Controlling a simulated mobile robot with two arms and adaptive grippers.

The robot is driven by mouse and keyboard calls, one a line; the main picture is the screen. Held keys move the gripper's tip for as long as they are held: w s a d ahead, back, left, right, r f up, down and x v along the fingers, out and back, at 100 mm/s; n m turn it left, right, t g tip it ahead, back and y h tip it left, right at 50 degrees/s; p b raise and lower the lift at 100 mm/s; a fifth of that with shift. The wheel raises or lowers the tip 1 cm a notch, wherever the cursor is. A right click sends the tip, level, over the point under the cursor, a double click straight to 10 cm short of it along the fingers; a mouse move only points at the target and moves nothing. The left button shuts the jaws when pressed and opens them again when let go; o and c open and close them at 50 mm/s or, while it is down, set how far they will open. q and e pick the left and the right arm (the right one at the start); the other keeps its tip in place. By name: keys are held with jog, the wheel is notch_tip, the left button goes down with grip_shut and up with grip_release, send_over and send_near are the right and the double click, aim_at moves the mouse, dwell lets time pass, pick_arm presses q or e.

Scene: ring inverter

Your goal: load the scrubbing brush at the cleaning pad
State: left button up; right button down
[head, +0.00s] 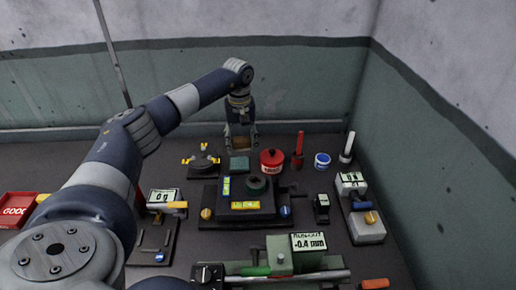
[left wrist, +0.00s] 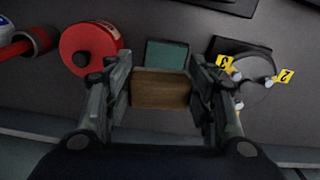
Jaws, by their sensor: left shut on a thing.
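My left gripper (head: 241,141) hangs at the back of the bench, just behind the teal cleaning pad (head: 239,163). It is shut on a brown, wood-coloured block, which I take as the scrubbing brush (head: 239,144). In the left wrist view the brush (left wrist: 160,89) lies between the two fingers, and the teal pad (left wrist: 167,54) shows just beyond it. I cannot tell the exact height of the brush above the bench. The brush's underside is hidden. My right gripper is not in view.
A red lidded pot (head: 271,161) stands right beside the pad. A dark stand with yellow tips (head: 202,160) is to its left. A red cylinder (head: 298,150) and a blue-and-white jar (head: 322,160) stand farther right.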

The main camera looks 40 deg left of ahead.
aim_at(239, 150)
pick_arm(q)
jog(key=shift+a+f, duration=0.2)
jog(key=shift+a, duration=0.4)
notch_tip(239, 150, down, 6)
jog(key=b, duration=0.4)
jog(key=shift+r+b, duration=0.15)
jog(key=shift+b, duration=0.15)
jog(key=shift+f+b, duration=0.3)
jog(key=shift+f, duration=0.35)
dwell(1.2)
jog(key=shift+r+p, duration=0.75)
jog(key=shift+r, duration=0.15)
jog(key=shift+r+p, duration=1.9)
jog(key=shift+r, duration=0.75)
